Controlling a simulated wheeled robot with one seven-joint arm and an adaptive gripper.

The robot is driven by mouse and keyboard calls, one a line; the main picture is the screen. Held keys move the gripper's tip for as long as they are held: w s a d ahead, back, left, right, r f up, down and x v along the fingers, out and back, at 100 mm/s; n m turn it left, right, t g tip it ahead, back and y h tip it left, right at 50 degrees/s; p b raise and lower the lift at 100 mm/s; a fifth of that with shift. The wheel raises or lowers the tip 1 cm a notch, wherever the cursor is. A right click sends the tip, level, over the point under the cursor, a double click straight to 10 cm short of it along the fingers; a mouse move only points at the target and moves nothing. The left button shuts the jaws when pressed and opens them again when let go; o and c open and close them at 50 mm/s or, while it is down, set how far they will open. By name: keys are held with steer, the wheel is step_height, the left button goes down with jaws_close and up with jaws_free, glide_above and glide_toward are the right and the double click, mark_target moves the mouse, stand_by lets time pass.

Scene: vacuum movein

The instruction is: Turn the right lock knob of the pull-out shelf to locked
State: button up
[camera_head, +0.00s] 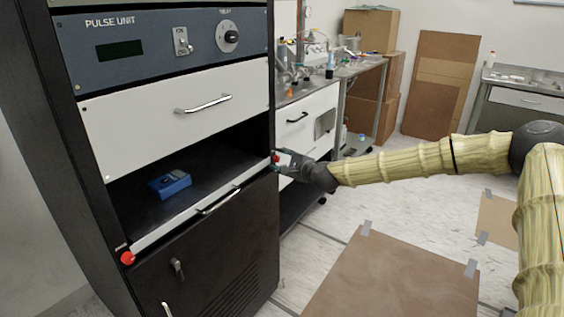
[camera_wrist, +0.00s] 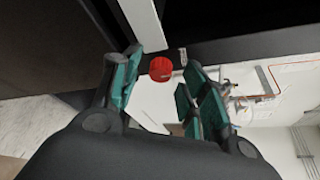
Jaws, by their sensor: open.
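The pull-out shelf (camera_head: 187,215) is a pale-edged board with a metal handle, set in the black rack below a white drawer. Its right lock knob (camera_head: 275,159) is a small red knob at the right end of the shelf front, partly covered by my gripper. In the wrist view the red knob (camera_wrist: 161,69) shows between the green-padded fingers. My gripper (camera_wrist: 163,80) is open, with its fingers to either side of the knob and a visible gap on both sides. In the head view my gripper (camera_head: 284,160) reaches the knob from the right. The left lock knob (camera_head: 127,258) is red too.
A blue device (camera_head: 170,183) sits on the shelf. A white drawer (camera_head: 180,113) is above and a dark cabinet door (camera_head: 215,270) below. A lab bench (camera_head: 310,95) stands behind right. Brown boards (camera_head: 395,285) lie on the floor.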

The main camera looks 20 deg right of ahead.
steer(key=shift+d, duration=0.1)
jaws_close()
steer(key=shift+f+b, duration=0.1)
steer(key=shift+b, duration=0.3)
steer(key=shift+f+n+t+b, duration=0.15)
steer(key=shift+n+t+b, duration=0.15)
steer(key=shift+n+b, duration=0.4)
steer(key=n+t+b, duration=0.1)
steer(key=b, duration=0.2)
steer(key=shift+f+n, duration=0.15)
steer(key=shift+n, duration=0.25)
steer(key=n+t+b, duration=0.1)
steer(key=n+b, duration=0.3)
steer(key=shift+t, duration=0.3)
steer(key=shift+n, duration=0.4)
